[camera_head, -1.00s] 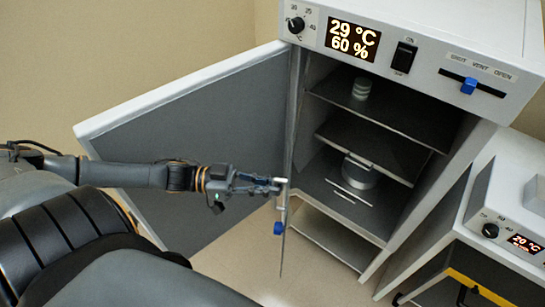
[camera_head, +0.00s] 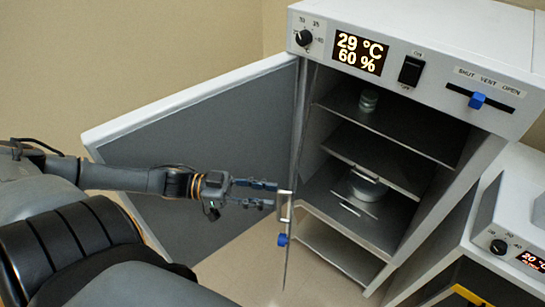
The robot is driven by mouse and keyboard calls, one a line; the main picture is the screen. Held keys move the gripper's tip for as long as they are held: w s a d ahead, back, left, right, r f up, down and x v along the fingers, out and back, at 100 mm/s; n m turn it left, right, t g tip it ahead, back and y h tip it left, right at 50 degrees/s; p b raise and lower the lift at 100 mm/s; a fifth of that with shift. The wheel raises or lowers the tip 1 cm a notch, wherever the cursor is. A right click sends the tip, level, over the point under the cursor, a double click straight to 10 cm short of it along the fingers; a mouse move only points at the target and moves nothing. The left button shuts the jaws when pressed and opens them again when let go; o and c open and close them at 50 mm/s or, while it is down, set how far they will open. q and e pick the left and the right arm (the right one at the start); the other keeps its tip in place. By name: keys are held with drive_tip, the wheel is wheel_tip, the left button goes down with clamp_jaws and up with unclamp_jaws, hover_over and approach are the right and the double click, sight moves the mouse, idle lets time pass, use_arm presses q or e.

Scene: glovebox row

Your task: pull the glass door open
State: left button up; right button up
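The glass door (camera_head: 288,255) of the cabinet shows almost edge-on as a thin upright strip, swung out from the cabinet front. It carries a pale metal handle (camera_head: 285,205) and a blue knob (camera_head: 282,239) below it. My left gripper (camera_head: 271,195) is just left of the handle. Its two fingers are spread apart, with their tips close to the handle; I cannot tell whether they touch it. Nothing shows between the fingers. My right gripper is not in view.
The grey solid outer door (camera_head: 200,150) stands wide open at left, behind my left arm. The cabinet (camera_head: 440,45) holds shelves with small stacked dishes (camera_head: 368,100) and a larger round container (camera_head: 367,186). Another unit (camera_head: 505,215) stands at right. Floor shows below the doors.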

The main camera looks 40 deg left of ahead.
use_arm(q)
drive_tip(key=shift+v, duration=2.8)
drive_tip(key=shift+w, duration=0.1)
